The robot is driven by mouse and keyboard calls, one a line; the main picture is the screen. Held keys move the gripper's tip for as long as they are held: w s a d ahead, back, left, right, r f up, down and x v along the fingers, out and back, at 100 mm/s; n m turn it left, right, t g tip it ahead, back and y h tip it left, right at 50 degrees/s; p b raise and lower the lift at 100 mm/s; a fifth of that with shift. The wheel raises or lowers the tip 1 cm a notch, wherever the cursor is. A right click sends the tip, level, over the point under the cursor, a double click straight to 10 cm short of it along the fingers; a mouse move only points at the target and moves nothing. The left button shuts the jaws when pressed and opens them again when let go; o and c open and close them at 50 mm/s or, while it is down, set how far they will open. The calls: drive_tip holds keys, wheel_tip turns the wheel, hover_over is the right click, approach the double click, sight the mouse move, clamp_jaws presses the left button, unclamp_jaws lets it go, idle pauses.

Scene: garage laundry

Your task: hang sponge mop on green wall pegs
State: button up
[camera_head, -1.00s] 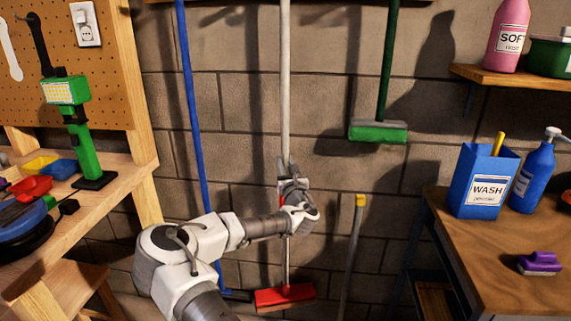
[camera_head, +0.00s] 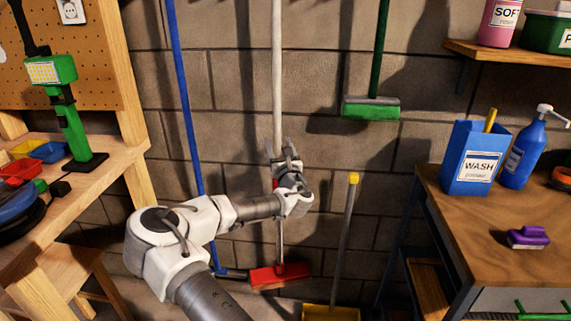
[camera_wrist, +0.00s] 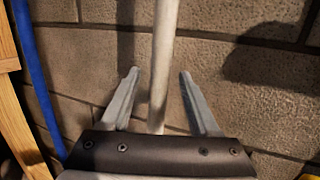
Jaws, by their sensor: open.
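A mop with a long white handle (camera_head: 277,70) and a red head (camera_head: 279,276) stands upright against the block wall; I take it for the sponge mop. The top of its handle is out of view. My gripper (camera_head: 284,152) is open at the lower part of the handle, above the red head. In the wrist view the white handle (camera_wrist: 166,40) runs between the two spread fingers (camera_wrist: 160,73), with gaps on both sides. I cannot tell how deep it sits between them.
A blue pole (camera_head: 183,90) leans to the left, and a green-headed broom (camera_head: 371,108) hangs to the right. A yellow-tipped handle (camera_head: 348,225) rises from a yellow dustpan or bucket (camera_head: 330,313). A wooden workbench (camera_head: 85,190) stands left, a table (camera_head: 460,230) right.

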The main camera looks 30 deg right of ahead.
drive_tip(key=p+v, duration=0.1)
drive_tip(key=v, duration=1.5)
drive_tip(key=s+d+f+m+g+h, duration=0.3)
drive_tip(key=d+m+g+h, duration=0.15)
drive_tip(key=m, duration=0.45)
wheel_tip(320, 180, down, 6)
drive_tip(key=s+a+m+g+y, duration=0.1)
drive_tip(key=s+m+g+y, duration=0.15)
drive_tip(key=m+g, duration=0.7)
drive_tip(key=s+a+r+m+t+y, duration=0.1)
drive_tip(key=s+a+r+m+y, duration=0.4)
drive_tip(key=a, duration=0.4)
drive_tip(key=s+a+r+m+t+y, duration=0.1)
drive_tip(key=s+a+r+m+y, duration=0.15)
drive_tip(key=a+r+m, duration=0.55)
drive_tip(key=s+a+r+m+g, duration=0.1)
drive_tip(key=s+a+r, duration=0.25)
drive_tip(key=s, duration=0.35)
drive_tip(key=s+a+r+m+g, duration=0.1)
drive_tip(key=s+a+r, duration=0.1)
drive_tip(key=s+r, duration=0.35)
wheel_tip(320, 180, up, 13)
drive_tip(key=s+p, duration=0.1)
drive_tip(key=p, duration=1.5)
